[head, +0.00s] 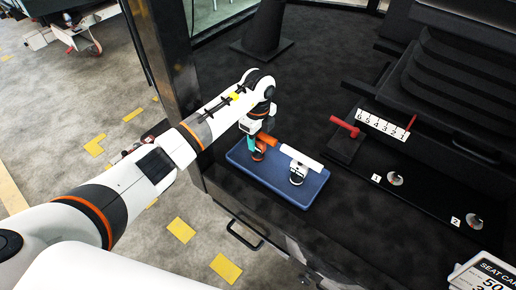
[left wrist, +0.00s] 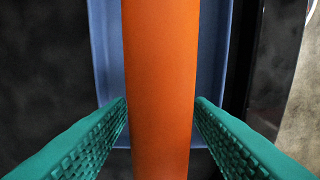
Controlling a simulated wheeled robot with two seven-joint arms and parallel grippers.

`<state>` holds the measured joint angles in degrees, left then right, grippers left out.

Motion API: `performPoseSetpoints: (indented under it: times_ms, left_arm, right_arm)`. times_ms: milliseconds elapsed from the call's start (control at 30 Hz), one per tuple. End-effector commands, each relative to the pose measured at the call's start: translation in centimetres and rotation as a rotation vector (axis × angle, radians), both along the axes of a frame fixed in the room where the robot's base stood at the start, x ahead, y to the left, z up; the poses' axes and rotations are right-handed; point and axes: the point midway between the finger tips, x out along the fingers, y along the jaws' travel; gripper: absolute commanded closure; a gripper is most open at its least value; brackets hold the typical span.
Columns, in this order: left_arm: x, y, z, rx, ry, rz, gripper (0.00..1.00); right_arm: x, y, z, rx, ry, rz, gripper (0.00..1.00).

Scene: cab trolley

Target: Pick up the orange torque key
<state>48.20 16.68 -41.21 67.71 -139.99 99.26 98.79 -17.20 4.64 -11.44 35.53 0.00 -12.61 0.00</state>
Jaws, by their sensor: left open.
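The orange torque key (head: 267,138) is at the left part of a blue tray (head: 298,200), partly hidden by my left gripper. In the left wrist view its wide orange bar (left wrist: 160,70) runs from top to bottom between the teal fingers. My left gripper (head: 254,146) is open, with one finger on each side of the bar (left wrist: 161,104). The fingertips look very close to the bar's edges; I cannot tell if they touch. My right gripper is not in view.
A white key (head: 301,157) stands beside the orange one in the tray. To the right are a red handle (head: 345,126), a numbered plate (head: 383,127) and two round fittings marked 1 (head: 395,179) and 2 (head: 474,220). A sign (head: 483,274) stands at the lower right.

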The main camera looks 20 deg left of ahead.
Motion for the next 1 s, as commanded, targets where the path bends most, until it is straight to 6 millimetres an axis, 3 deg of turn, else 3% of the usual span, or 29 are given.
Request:
performPoseSetpoints:
  times_ms: [133, 400, 767, 1000]
  left_arm:
    - [0.0, 0.0, 0.2, 0.0, 0.0, 0.0, 0.54]
    - [0.0, 0.0, 0.2, 0.0, 0.0, 0.0, 0.99]
    - [0.1, 0.0, 0.3, -0.001, -0.002, 0.0, 1.0]
    - [0.1, 0.0, 2.2, -0.001, -0.003, 0.0, 1.0]
  right_arm:
    - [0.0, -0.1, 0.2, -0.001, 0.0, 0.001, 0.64]
    - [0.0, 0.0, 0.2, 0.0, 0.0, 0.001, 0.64]
    - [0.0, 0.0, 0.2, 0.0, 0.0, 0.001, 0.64]
    - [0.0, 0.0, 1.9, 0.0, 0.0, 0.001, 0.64]
